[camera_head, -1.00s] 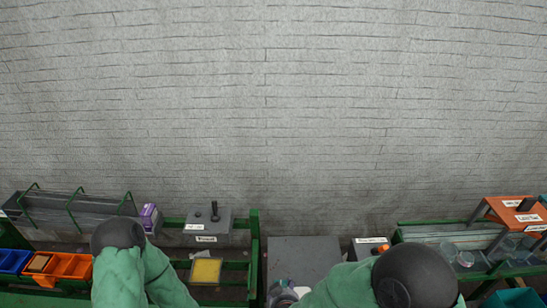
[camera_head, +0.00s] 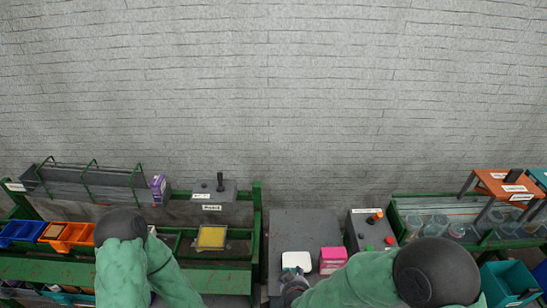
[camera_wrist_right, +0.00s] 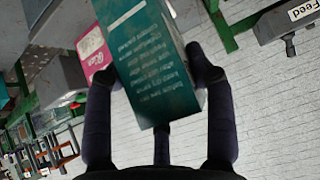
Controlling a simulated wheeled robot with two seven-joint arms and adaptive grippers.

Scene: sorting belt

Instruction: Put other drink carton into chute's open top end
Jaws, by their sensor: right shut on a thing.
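A teal carton with white print (camera_wrist_right: 165,85) is between the fingers of my right gripper (camera_wrist_right: 152,70) in the right wrist view, which is shut on it. In the head view a white top (camera_head: 297,260), apparently this carton's, shows just beyond my right gripper (camera_head: 294,282) over the grey surface. A long grey trough with green hoops (camera_head: 85,180), apparently the chute, lies at the back left. A purple carton (camera_head: 158,188) stands at its right end. My left gripper is out of sight below my left forearm.
A pink box (camera_head: 332,259) stands close right of the held carton; it also shows in the right wrist view (camera_wrist_right: 92,48). A control box with buttons (camera_head: 372,230) is behind it. Orange and blue bins (camera_head: 68,238) are at left, clear jars (camera_head: 436,224) at right.

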